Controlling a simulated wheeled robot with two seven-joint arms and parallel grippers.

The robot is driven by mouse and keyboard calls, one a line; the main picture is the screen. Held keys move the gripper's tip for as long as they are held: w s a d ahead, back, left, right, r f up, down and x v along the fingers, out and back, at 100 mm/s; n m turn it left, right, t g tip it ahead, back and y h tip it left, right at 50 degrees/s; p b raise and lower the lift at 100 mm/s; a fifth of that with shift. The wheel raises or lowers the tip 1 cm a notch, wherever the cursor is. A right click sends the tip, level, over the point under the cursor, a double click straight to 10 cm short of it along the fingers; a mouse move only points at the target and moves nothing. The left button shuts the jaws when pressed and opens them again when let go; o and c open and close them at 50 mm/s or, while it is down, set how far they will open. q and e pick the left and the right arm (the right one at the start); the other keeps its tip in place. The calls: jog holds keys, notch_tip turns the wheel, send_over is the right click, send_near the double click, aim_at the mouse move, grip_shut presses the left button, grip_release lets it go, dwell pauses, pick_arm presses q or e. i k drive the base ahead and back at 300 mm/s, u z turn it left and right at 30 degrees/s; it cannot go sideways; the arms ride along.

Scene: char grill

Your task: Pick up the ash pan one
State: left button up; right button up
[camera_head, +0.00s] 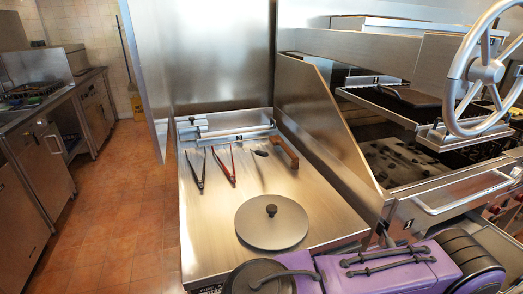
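I cannot tell for sure which thing is the ash pan. On the grill's front at the right is a wide steel front panel with a long bar handle (465,198), below the cooking opening. A steel tray-like edge (502,240) shows below it at the right edge, partly hidden by my purple arm parts. Neither of my grippers can be made out. Only purple and dark arm links of mine show along the bottom of the picture, and they are apart from the handle.
A steel table (215,225) holds a round lid (271,222), black tongs (198,170), red tongs (226,167) and a wooden-handled tool (285,152). A slanted steel side panel (320,120) divides table and grill. A large handwheel (482,70) overhangs the grill. The tiled floor (118,200) at left is clear.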

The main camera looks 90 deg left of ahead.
aim_at(506, 252)
jog(key=u, duration=0.05)
jog(key=i, duration=0.65)
jog(key=u, duration=3.25)
